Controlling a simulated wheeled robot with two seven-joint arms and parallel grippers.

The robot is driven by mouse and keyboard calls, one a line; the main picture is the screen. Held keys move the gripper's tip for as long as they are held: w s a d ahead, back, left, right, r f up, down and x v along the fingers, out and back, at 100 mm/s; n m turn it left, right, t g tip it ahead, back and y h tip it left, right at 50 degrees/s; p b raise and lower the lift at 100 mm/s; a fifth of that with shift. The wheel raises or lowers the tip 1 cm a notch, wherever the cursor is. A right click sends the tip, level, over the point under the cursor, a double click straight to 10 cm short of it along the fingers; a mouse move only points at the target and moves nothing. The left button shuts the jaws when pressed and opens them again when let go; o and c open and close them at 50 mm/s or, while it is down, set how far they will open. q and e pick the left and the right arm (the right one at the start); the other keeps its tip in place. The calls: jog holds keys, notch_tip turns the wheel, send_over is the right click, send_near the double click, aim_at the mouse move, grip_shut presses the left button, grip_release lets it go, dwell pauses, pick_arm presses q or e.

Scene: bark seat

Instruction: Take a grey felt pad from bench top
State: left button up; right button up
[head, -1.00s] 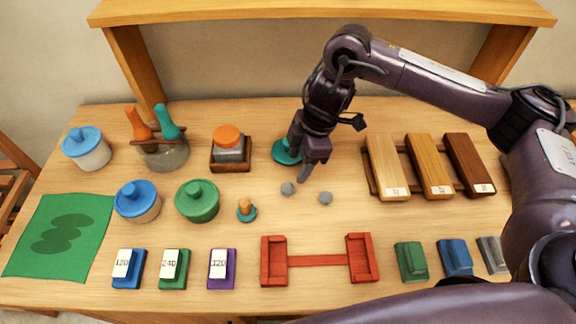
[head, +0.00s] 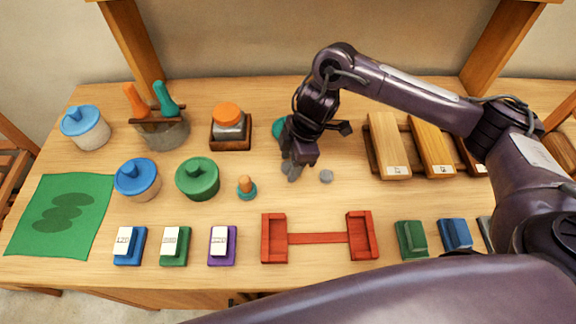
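Two small round grey felt pads lie on the wooden bench top (head: 340,208), near its middle. The right-hand pad (head: 326,176) lies in the open, with nothing touching it. The other pad is largely covered by my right gripper (head: 292,174), whose fingertips are down at its spot. Fingertips and pad are both grey and merge here, so I cannot tell whether the fingers are open or shut on it. My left gripper is not in view.
A teal disc (head: 279,128) sits behind my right gripper. A small orange-and-teal peg (head: 246,187) stands to its left, and a red cradle (head: 318,239) lies in front. Wooden blocks (head: 389,150) stand right. Green (head: 198,180) and blue (head: 138,180) lidded pots stand left.

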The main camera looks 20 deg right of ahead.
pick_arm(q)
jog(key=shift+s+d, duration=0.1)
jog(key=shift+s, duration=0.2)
pick_arm(e)
jog(key=c, duration=0.9)
